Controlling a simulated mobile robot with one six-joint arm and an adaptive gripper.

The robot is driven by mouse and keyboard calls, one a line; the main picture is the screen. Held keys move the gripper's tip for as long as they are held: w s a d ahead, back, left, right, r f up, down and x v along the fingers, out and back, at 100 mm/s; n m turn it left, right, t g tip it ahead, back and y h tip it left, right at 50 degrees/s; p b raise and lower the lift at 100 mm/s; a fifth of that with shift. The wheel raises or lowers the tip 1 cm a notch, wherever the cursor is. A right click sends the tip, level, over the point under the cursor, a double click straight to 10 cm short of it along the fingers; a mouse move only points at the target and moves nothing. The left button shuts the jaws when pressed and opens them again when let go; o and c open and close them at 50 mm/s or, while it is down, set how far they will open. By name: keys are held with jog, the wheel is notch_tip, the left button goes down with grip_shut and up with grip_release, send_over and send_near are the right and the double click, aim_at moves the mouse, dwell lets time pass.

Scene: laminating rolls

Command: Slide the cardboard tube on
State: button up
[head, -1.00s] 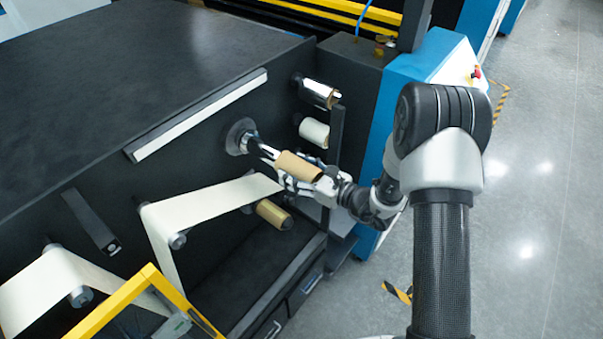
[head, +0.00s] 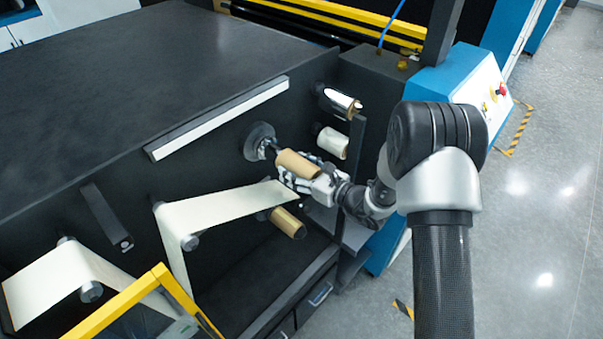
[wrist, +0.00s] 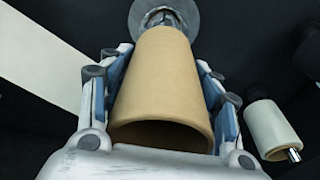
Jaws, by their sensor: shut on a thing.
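The brown cardboard tube (head: 298,163) is held between the fingers of my gripper (head: 290,170), in front of the dark machine panel. In the wrist view the tube (wrist: 160,85) fills the space between both fingers, its near open end towards the camera and dark inside. A shiny metal spindle (wrist: 160,17) sticks out from a round grey flange (head: 259,141). The spindle's visible stub runs into line with the tube's far end, and the tube appears to be around it. A short gap shows between tube and flange. The spindle's outer end is hidden.
A cream web (head: 225,207) passes over rollers left of and below the tube. Another brown roll (head: 287,222) sits just below my gripper. A white roll (head: 333,142) and a shiny roll (head: 340,103) stick out at upper right, beside a dark upright plate (head: 355,165).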

aim_at(282, 159)
jog(key=shift+r+b+x, duration=0.2)
jog(key=shift+b+x, duration=0.3)
jog(key=shift+x, duration=0.85)
jog(key=shift+r+b+x, duration=0.2)
jog(key=shift+b+x, duration=0.25)
jog(key=shift+x, duration=0.95)
jog(key=shift+w+a+r, duration=0.1)
jog(key=shift+r, duration=0.05)
